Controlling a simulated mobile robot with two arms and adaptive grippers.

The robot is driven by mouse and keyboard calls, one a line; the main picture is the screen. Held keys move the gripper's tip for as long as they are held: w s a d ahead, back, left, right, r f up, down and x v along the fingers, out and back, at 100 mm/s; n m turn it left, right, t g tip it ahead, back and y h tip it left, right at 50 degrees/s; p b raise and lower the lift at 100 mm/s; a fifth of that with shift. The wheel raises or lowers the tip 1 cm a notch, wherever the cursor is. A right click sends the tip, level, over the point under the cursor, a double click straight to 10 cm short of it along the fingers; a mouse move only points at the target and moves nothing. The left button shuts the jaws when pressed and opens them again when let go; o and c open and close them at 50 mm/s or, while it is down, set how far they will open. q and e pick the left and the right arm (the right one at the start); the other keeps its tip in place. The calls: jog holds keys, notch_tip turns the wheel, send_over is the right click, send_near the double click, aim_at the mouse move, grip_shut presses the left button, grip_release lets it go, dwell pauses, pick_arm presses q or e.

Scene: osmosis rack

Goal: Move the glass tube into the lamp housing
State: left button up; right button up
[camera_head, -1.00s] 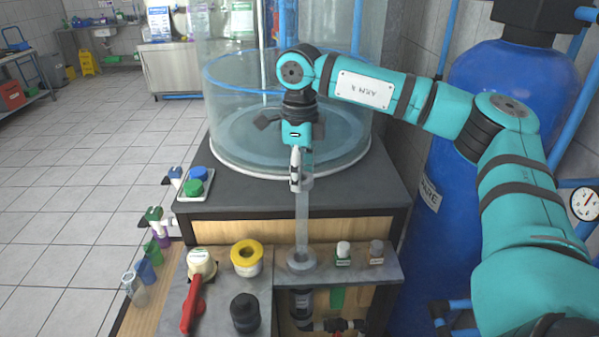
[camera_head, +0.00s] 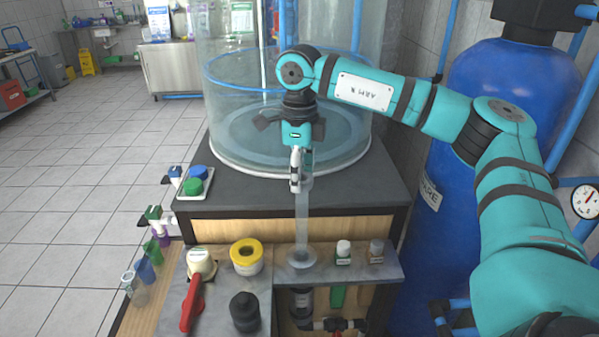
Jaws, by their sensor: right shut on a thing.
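The glass tube (camera_head: 302,215) is a clear, narrow upright cylinder above the front shelf. My right gripper (camera_head: 296,185) is shut on its upper part and comes down from above. The lamp housing appears to be the round grey-rimmed opening (camera_head: 302,257) in the shelf, with a dark body (camera_head: 301,301) under it. The tube's lower end is at this opening in the picture; I cannot tell how deep it sits. My left gripper is not in view.
Two small bottles (camera_head: 343,252) stand right of the opening. A large clear tank (camera_head: 230,120) stands behind; a blue cylinder (camera_head: 480,90) is at right.

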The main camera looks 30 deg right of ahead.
jog(key=shift+f+b, duration=1.15)
jog(key=shift+f, duration=0.8)
jog(key=b, duration=0.5)
send_near(300, 246)
jog(key=shift+w+d+f, duration=0.4)
jog(key=shift+w+f, duration=0.3)
jog(key=shift+f+b, duration=2.8)
jog(key=shift+f, duration=1.1)
jog(key=shift+f, duration=0.1)
jog(key=shift+f+b, duration=0.9)
jog(key=shift+f, duration=0.35)
jog(key=o, duration=1.3)
jog(key=shift+o, duration=0.2)
